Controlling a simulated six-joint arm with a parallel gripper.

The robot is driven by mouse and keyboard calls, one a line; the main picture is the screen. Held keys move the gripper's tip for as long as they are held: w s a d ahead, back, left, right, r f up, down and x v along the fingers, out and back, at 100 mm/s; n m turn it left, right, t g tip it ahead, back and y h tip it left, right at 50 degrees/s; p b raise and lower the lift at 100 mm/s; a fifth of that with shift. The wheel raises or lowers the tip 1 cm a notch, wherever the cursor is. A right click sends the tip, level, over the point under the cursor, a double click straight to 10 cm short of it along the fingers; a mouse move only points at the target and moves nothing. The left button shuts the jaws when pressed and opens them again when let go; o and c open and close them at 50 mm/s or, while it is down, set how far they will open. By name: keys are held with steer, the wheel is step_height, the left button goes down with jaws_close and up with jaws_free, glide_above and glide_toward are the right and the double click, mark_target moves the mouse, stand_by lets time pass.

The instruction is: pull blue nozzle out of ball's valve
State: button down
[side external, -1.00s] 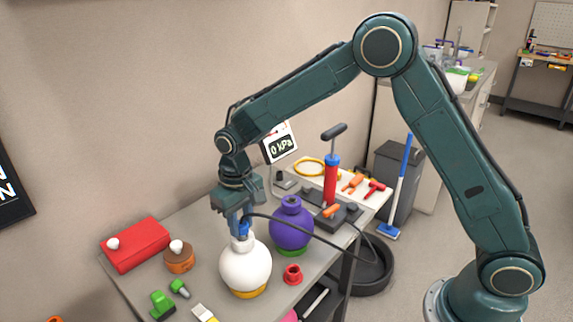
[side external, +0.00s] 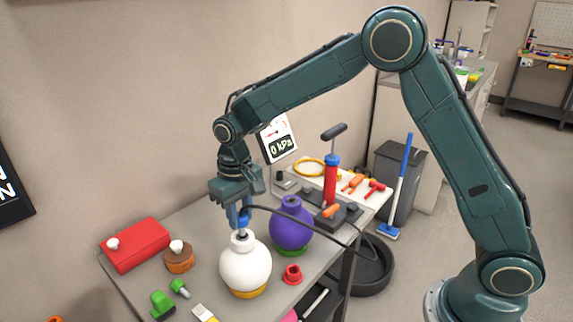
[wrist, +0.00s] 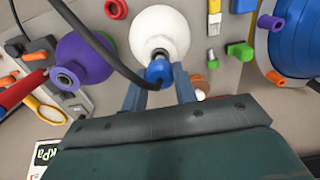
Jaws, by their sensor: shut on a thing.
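My gripper (side external: 239,219) is shut on the blue nozzle (side external: 243,222), just above the white ball (side external: 245,268). A black hose runs from the nozzle to the right. A thin metal stem shows between the nozzle and the collar of the ball's valve (side external: 243,238); I cannot tell whether its tip is still inside. The white ball stands upright on a yellow ring. In the wrist view the blue nozzle (wrist: 159,71) sits between my fingers, with the white ball (wrist: 160,28) beyond it.
A purple ball (side external: 291,228) on a green ring stands close on the right, with a red pump (side external: 331,180) behind it. A red fitting (side external: 292,274) lies to the right of the white ball. A red box (side external: 135,244), an orange-brown round piece (side external: 179,258) and green bolts (side external: 162,304) lie left.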

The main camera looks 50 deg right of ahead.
steer(key=shift+r, duration=1.35)
steer(key=shift+r, duration=0.15)
